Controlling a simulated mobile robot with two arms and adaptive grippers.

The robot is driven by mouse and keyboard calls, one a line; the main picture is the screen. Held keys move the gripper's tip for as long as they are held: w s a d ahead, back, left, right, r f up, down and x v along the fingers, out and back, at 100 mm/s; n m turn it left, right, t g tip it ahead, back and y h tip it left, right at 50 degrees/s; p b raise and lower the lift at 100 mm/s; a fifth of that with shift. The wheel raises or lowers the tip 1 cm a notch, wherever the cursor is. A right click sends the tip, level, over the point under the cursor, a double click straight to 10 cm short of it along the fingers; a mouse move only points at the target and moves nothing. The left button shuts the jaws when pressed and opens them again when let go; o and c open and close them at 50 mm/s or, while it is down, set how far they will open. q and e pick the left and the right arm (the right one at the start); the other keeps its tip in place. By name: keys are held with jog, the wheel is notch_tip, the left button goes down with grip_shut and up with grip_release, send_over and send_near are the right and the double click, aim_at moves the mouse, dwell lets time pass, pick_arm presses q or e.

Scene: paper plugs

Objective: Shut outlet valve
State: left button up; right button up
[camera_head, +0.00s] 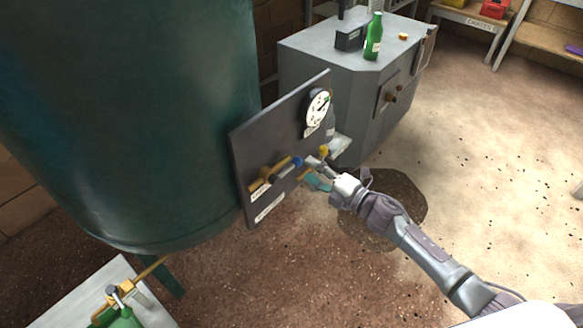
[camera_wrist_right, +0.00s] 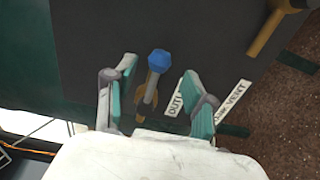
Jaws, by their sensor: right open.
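The outlet valve has a blue-tipped lever (camera_wrist_right: 158,62) with a grey stem and brass base on the dark panel (camera_wrist_right: 90,40). Beside it is a label (camera_wrist_right: 178,98) that seems to read OUTLET, partly hidden by a finger. In the head view the blue tip (camera_head: 297,161) is at the panel's lower right, by a brass pipe (camera_head: 268,172). My right gripper (camera_wrist_right: 160,70) is open, with one teal-padded finger on each side of the lever and gaps visible on both sides. In the head view this gripper (camera_head: 312,172) is at the panel front. My left gripper is out of view.
The panel (camera_head: 250,140) carries a round gauge (camera_head: 318,108) and stands against a green tank (camera_head: 130,110). A TANK VENT label (camera_wrist_right: 234,100) is right of the valve. A grey cabinet (camera_head: 330,60) with a green bottle (camera_head: 373,38) stands behind. Floor at right is open.

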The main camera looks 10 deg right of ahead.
aim_at(301, 163)
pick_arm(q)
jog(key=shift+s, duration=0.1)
pick_arm(e)
jog(key=shift+w, duration=0.1)
jog(key=shift+w+a, duration=0.35)
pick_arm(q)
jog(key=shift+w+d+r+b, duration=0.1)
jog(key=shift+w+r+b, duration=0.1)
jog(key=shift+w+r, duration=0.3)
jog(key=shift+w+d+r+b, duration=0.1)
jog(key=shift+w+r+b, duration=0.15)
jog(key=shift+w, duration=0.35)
pick_arm(e)
jog(key=shift+x, duration=1.45)
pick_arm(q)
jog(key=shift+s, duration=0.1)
pick_arm(e)
jog(key=shift+c, duration=0.2)
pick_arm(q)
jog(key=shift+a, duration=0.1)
pick_arm(e)
jog(key=c, duration=0.8)
jog(key=shift+o, duration=0.2)
